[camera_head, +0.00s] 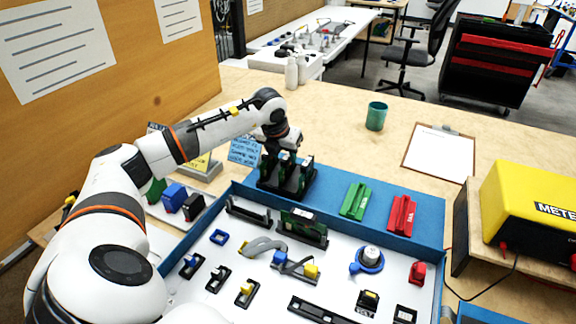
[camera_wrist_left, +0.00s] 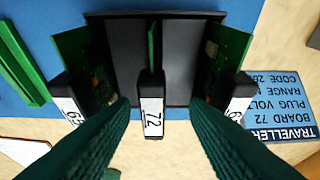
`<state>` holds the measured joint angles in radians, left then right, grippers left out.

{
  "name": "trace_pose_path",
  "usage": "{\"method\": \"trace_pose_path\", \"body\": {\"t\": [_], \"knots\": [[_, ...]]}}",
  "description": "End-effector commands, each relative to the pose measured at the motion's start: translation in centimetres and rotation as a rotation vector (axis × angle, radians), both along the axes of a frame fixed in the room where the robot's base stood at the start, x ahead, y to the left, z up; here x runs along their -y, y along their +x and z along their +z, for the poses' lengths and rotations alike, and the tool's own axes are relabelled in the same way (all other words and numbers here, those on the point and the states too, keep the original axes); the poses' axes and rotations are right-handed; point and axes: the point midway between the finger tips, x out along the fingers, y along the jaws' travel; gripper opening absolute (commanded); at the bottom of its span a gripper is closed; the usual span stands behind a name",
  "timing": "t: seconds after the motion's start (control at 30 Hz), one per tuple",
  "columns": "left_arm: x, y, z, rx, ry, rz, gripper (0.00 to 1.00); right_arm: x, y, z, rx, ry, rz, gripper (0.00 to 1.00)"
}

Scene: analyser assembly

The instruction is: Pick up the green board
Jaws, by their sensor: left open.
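A black rack (camera_head: 288,188) at the far left of the blue-edged tray holds three upright green boards with black tabs. In the left wrist view the tabs carry white labels; the middle board (camera_wrist_left: 152,45) is seen edge-on, its tab (camera_wrist_left: 152,105) reading 72. Green boards stand either side of it (camera_wrist_left: 72,48) (camera_wrist_left: 228,48). My left gripper (camera_wrist_left: 160,104) is open and points down at the rack, its green-padded fingers either side of the 72 tab. I see no contact. In the head view the wrist is above the rack. Another green board (camera_head: 302,219) stands in a black holder in the tray.
A blue traveller card (camera_head: 244,151) naming board 72 is beside the rack. A green block (camera_head: 355,200) and red block (camera_head: 402,215) lie right of the rack. Small connectors fill the white tray. A yellow meter (camera_head: 530,205) stands right; a green cup (camera_head: 376,116) stands behind.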

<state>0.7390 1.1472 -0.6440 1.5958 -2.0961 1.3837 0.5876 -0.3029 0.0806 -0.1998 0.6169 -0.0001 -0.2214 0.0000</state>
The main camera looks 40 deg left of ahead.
Motion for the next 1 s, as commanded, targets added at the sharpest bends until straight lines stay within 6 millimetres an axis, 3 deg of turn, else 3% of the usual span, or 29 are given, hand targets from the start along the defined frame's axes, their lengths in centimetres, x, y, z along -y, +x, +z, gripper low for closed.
{"method": "trace_pose_path", "body": {"t": [0.3,0.6,0.87,1.0], "knots": [[0.0,1.8,-4.0,-0.004,-0.002,0.001,0.42,-0.1,0.5,0.6,0.009,0.002,-0.001,0.36],[-0.1,2.0,-4.4,-0.001,0.0,0.0,0.42,-0.1,0.5,0.6,0.009,0.002,-0.001,0.36],[-0.1,2.0,-4.4,-0.001,0.0,0.0,0.0,-0.1,0.5,0.6,0.009,0.002,-0.001,0.36],[-0.1,2.0,-4.4,0.0,0.0,0.0,0.0,-0.1,0.5,0.6,0.009,0.002,-0.001,0.36]]}}
